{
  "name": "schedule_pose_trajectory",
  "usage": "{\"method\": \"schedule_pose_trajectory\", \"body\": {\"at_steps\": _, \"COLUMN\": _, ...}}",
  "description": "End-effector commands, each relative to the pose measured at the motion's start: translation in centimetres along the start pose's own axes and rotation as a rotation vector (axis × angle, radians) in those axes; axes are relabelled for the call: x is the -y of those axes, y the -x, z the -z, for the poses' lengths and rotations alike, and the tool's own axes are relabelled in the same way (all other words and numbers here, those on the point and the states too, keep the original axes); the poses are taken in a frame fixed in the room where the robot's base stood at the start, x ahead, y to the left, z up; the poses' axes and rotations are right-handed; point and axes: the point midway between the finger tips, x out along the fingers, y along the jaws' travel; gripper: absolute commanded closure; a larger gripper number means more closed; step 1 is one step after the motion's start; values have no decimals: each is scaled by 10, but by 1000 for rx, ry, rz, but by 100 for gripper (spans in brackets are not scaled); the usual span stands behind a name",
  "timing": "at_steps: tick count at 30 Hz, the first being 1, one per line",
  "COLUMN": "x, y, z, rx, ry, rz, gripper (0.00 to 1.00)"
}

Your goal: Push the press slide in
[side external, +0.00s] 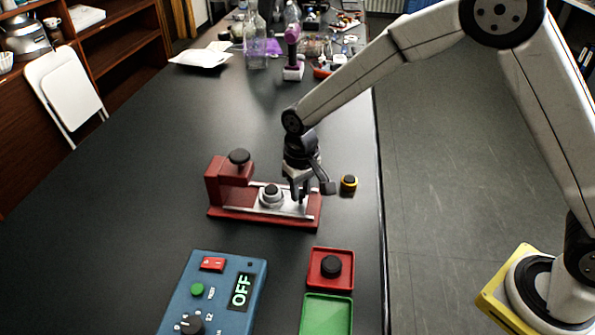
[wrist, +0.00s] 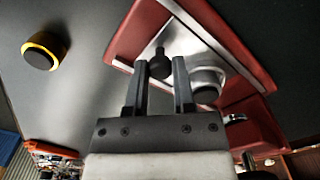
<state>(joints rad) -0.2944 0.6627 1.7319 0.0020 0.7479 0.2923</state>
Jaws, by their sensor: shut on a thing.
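The red press (side external: 222,185) stands on the black table, with a raised block and a black knob at its left end. Its silver press slide (side external: 291,208) lies between rails on the base and carries a round metal piece with a dark top (side external: 271,195). The slide (wrist: 184,37) also shows in the wrist view, with the round piece right of my fingers. My gripper (side external: 299,195) is at the slide's right end. In the wrist view, my gripper (wrist: 161,66) is shut on the black slide knob (wrist: 159,64). The slide's right end is partly hidden in the side view.
A yellow-and-black round piece (side external: 349,183) lies right of the press, near the table edge. A blue control box (side external: 215,290) reading OFF, a red tray with a black puck (side external: 331,266) and a green tray (side external: 327,312) are in front. Clutter stands at the back.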

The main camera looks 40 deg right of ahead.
Motion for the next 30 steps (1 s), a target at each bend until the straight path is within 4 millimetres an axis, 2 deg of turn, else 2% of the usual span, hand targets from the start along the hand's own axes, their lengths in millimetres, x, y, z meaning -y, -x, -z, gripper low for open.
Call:
{"method": "schedule_pose_trajectory", "body": {"at_steps": 6, "x": 13, "y": 1, "z": 13, "rx": -4, "ry": 0, "rz": 0, "gripper": 100}}
{"method": "schedule_pose_trajectory", "body": {"at_steps": 15, "x": 13, "y": 1, "z": 14, "rx": -4, "ry": -1, "rz": 0, "gripper": 100}}
{"method": "schedule_pose_trajectory", "body": {"at_steps": 16, "x": 13, "y": 1, "z": 14, "rx": -4, "ry": -1, "rz": 0, "gripper": 65}}
{"method": "schedule_pose_trajectory", "body": {"at_steps": 19, "x": 13, "y": 1, "z": 14, "rx": -4, "ry": -1, "rz": 0, "gripper": 34}}
{"method": "schedule_pose_trajectory", "body": {"at_steps": 30, "x": 13, "y": 1, "z": 13, "rx": -2, "ry": -1, "rz": -1, "gripper": 33}}
